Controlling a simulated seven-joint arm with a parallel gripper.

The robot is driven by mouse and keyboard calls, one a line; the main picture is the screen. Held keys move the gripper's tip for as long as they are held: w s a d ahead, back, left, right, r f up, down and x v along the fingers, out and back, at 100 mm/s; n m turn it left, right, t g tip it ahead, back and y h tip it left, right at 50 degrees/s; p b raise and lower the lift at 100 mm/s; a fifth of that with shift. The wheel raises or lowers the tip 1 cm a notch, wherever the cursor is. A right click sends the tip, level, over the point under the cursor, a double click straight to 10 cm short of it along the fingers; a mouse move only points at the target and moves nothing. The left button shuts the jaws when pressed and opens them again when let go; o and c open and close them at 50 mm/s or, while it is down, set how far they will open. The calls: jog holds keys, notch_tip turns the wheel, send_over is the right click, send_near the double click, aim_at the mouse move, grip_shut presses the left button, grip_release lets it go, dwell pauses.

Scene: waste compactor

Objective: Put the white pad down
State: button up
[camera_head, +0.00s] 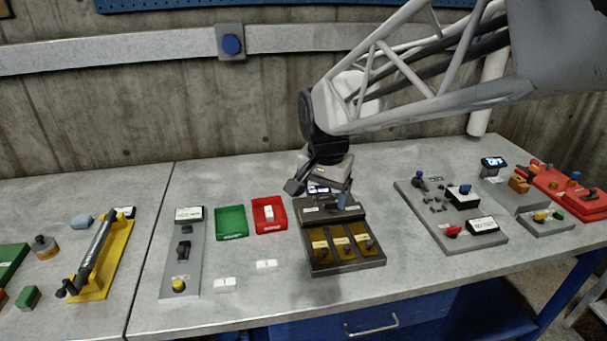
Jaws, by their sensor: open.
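A small white pad (225,284) lies on the grey bench near its front edge. A second white pad (266,266) lies to its right, a little farther back. A third white piece (269,213) is inside the red tray (283,219). I cannot tell which of them is the task's pad. My gripper (318,193) is open, over the back of the dark box with three amber windows (341,266). A small pale and blue thing shows between the fingers, partly hidden; I cannot tell what it is. All the clear white pads are apart from my gripper.
An empty green tray (231,223) stands left of the red tray. A grey panel with a yellow button (183,253) is farther left. A grey control board (451,217) stands right of the dark box. Bare bench lies around the two front pads.

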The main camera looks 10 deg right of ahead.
jog(key=s+d+n, duration=0.1)
jog(key=s+n, duration=0.2)
jog(key=s, duration=0.6)
jog(key=s+d+f+n+t, duration=0.1)
jog(key=s+n, duration=0.3)
jog(key=s, duration=0.6)
jog(key=shift+d+f, duration=0.2)
jog(key=shift+d, duration=0.5)
